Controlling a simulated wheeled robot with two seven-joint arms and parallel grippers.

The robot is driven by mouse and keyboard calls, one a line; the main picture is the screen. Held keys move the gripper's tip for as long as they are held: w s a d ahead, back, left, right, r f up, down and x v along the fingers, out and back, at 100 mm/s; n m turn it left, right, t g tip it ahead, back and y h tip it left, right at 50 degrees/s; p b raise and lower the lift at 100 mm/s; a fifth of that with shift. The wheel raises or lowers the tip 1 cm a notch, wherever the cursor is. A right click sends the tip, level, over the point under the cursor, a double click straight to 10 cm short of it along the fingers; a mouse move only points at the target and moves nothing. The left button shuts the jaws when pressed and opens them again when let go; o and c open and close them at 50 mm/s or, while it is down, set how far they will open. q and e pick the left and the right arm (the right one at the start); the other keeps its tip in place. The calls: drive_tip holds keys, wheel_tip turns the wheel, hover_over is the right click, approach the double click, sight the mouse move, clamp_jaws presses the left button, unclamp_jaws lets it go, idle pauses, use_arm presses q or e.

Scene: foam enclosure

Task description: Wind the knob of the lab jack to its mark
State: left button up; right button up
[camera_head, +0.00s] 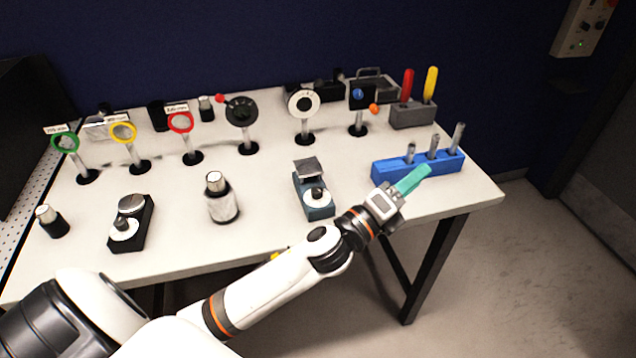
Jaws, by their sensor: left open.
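A small device with a blue-grey base (318,212) and a tilted square metal plate on top stands in the front middle of the table; it looks like the lab jack. A white round knob (317,196) with a dark centre sits at its front. Its mark is too small to make out. My left gripper (412,180), with teal fingers, is open and empty to the right of the device, above the table's right part near the blue rack. My right gripper is out of view.
A black-based device (130,222) with a round metal top and white knob stands at left. A metal cylinder (221,198) stands between the two. A blue rack (418,166) holds several posts. Ringed optics on posts line the back.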

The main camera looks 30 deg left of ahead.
use_arm(q)
drive_tip(key=s+d+r+m+g+h, duration=0.1)
drive_tip(key=d+r+m+g+h, duration=0.45)
drive_tip(key=m+h, duration=0.7)
drive_tip(key=m+g+y, duration=1.4)
drive_tip(key=m+y, duration=0.6)
drive_tip(key=m, duration=1.3)
approach(317, 188)
wheel_tip(317, 188, down, 9)
drive_tip(key=p, duration=0.2)
drive_tip(key=shift+w+a+r+p, duration=0.1)
drive_tip(key=shift+w+r+p, duration=0.1)
drive_tip(key=shift+p, duration=0.15)
